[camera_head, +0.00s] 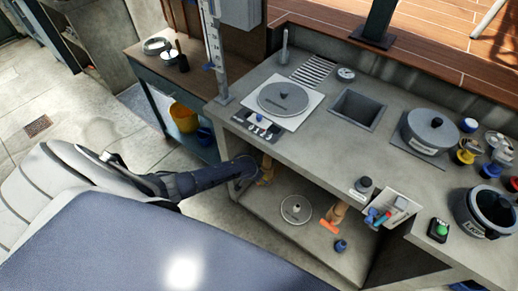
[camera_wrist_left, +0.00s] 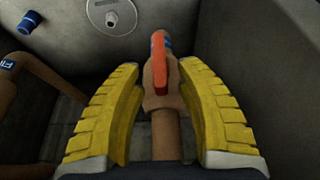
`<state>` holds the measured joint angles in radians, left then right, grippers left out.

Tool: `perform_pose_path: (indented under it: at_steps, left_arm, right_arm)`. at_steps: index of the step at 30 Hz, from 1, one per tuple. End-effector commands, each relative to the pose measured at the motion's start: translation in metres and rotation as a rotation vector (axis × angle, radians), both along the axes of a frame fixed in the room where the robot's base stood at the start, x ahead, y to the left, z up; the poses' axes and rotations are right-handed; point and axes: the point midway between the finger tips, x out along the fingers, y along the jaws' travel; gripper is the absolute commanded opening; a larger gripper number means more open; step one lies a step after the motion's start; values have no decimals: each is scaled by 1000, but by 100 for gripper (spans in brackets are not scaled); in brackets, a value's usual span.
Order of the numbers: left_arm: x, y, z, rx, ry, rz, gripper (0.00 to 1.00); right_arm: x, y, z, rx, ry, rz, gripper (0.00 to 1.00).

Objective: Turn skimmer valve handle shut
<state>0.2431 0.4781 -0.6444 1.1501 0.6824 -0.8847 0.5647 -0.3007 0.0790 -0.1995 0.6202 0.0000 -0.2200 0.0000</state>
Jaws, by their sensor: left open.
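In the left wrist view a brown pipe (camera_wrist_left: 166,140) with a valve runs up the middle. Its orange-red lever handle (camera_wrist_left: 160,68) points away from me, roughly in line with the pipe. My left gripper (camera_wrist_left: 160,78) is open, with one yellow finger on each side of the valve and a gap to the handle on both sides. In the head view my left gripper (camera_head: 258,171) reaches under the counter's front edge. The valve's handle cannot be made out there. No skimmer label is readable. My right gripper is not in view.
A second brown pipe (camera_head: 339,211) with an orange handle (camera_head: 329,226) stands to the right under the counter (camera_head: 316,122). The counter's front edge lies close above my left arm.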

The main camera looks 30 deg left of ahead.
Motion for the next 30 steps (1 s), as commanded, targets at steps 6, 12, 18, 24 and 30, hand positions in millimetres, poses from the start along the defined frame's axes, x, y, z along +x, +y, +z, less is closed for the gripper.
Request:
perform_pose_path:
  at_steps: [6,12,18,24,30]
  left_arm:
    - [5,0,-12,0,0,0,36]
    - [7,0,-16,1,0,-1,36]
    - [7,0,-17,1,0,-1,36]
    - [7,0,-17,1,0,-1,31]
    - [7,0,-17,1,-1,-1,8]
  right_arm:
    - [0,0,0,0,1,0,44]
    - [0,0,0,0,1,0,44]
    - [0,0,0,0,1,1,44]
    - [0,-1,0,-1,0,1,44]
    - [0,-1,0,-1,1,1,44]
